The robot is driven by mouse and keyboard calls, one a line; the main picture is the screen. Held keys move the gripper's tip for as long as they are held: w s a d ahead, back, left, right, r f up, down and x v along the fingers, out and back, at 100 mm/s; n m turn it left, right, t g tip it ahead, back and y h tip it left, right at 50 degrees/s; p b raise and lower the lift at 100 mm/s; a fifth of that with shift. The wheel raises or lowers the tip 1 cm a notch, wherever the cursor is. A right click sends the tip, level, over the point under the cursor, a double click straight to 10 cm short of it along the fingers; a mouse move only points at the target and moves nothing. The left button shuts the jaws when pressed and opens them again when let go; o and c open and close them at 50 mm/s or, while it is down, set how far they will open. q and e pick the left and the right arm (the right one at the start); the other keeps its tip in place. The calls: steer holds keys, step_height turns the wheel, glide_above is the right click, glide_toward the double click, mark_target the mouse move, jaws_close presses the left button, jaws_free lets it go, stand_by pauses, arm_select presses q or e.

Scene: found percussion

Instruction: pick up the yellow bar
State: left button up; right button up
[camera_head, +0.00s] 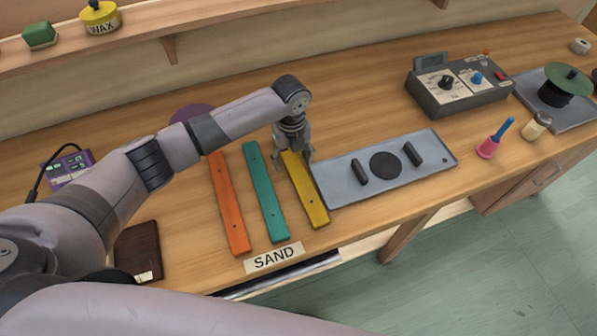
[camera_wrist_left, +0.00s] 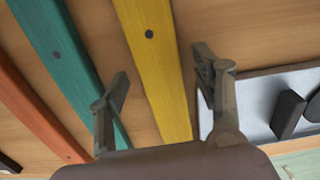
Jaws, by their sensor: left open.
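The yellow bar (camera_head: 309,197) lies on the wooden bench, to the right of a teal bar (camera_head: 264,192) and an orange bar (camera_head: 229,203). My left gripper (camera_head: 294,160) is over its far end, pointing down. In the left wrist view the yellow bar (camera_wrist_left: 160,70) runs between the open fingers of my left gripper (camera_wrist_left: 160,85). The fingers are apart from each other, with nothing clasped between them. The left finger overlaps the teal bar (camera_wrist_left: 62,55) in that view. I cannot tell the exact height above the bar. My right gripper is not in view.
A grey tray (camera_head: 345,192) with dark pieces stands close to the yellow bar's right side. A "SAND" label (camera_head: 273,258) is at the bench's front edge. A control box (camera_head: 455,90), a pink-and-blue item (camera_head: 488,148) and a small jar (camera_head: 536,127) are further right.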

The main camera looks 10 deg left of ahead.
arm_select(q)
steer(key=shift+f, duration=0.1)
steer(key=c, duration=1.4)
